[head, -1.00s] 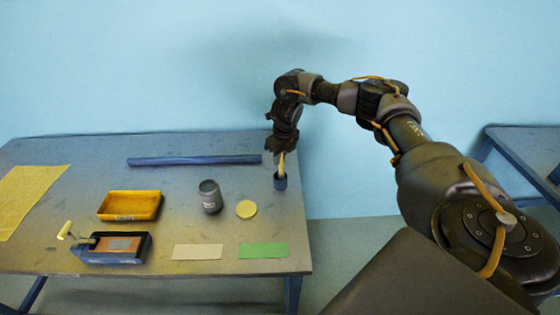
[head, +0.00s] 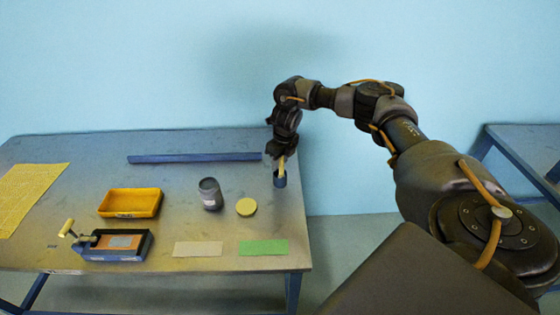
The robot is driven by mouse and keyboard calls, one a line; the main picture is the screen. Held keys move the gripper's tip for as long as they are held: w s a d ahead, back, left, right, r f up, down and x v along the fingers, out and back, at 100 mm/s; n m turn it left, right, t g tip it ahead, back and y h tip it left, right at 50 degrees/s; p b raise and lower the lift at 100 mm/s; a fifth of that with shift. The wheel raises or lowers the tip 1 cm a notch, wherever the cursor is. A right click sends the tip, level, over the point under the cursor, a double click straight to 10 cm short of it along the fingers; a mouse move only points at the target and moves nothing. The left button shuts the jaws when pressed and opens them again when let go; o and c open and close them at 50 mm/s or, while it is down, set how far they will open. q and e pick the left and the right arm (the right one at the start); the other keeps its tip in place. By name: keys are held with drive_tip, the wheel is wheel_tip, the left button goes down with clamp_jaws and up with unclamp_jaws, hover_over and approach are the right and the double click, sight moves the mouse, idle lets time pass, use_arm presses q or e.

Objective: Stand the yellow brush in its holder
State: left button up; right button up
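The yellow brush (head: 282,166) stands nearly upright at the right edge of the table, tilted a little. Its lower end is inside a small dark blue cup-shaped holder (head: 280,181). My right gripper (head: 279,155) is right above the holder, pointing down at the top of the brush. The fingers are dark and small here, so I cannot tell whether they grip the brush or stand around it. My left gripper is not in the picture.
The table (head: 120,175) carries a yellow tray (head: 130,203), a grey jar (head: 210,194), a yellow round lid (head: 246,207), a blue bar (head: 195,159), a dark tray with a roller (head: 115,246), a beige card (head: 198,249), a green card (head: 264,248) and yellow paper (head: 28,195).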

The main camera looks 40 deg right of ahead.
drive_tip(key=r, duration=0.1)
drive_tip(key=r+b, duration=0.1)
drive_tip(key=r, duration=0.1)
drive_tip(key=r+b, duration=0.1)
drive_tip(key=r, duration=0.1)
drive_tip(key=shift+s+d, duration=0.2)
drive_tip(key=shift+d, duration=0.1)
drive_tip(key=r, duration=0.3)
drive_tip(key=s+r+p, duration=0.1)
drive_tip(key=r, duration=0.1)
drive_tip(key=shift+r, duration=0.3)
